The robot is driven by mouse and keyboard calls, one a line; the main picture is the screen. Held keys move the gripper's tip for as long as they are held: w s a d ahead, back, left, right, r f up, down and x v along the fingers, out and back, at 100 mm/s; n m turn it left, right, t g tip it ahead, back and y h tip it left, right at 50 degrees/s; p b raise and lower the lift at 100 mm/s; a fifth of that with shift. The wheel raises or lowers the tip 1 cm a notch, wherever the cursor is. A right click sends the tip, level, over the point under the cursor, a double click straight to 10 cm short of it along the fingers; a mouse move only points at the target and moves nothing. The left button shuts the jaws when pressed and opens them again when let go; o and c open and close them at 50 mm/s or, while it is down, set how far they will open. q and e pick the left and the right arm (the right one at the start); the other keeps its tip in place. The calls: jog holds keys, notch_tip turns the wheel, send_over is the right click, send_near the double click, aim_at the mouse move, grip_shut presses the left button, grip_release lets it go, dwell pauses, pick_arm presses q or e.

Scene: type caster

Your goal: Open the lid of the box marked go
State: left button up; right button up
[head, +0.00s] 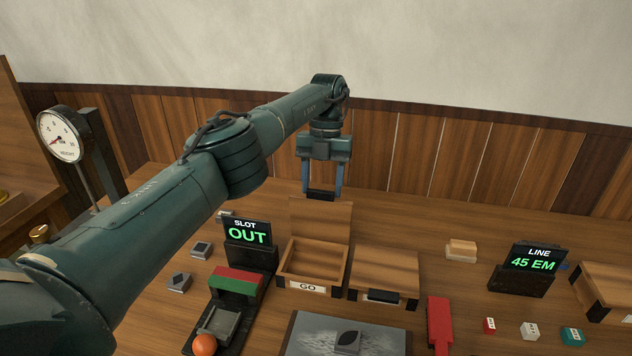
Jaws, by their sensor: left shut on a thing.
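The box marked GO (306,288) is a wooden box on the table with a white GO label on its front. Its lid (320,220) stands raised at the back, roughly upright, and the inside of the box shows and looks empty. My left gripper (321,193) is above the back of the box, pointing down. It is shut on the dark handle at the lid's top edge. My right gripper is not in view.
A similar wooden box (386,270) with its lid closed stands just right. A SLOT OUT display (248,233) stands left, beside a red and green block (236,281). An orange ball (204,345), a red piece (439,322) and a LINE display (533,260) are on the table.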

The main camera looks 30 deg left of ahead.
pick_arm(q)
jog(key=shift+s+f, duration=0.15)
jog(key=shift+f, duration=0.25)
jog(key=o, duration=1.4)
jog(key=shift+d, duration=0.15)
jog(key=shift+a, duration=0.2)
jog(key=shift+r, duration=0.15)
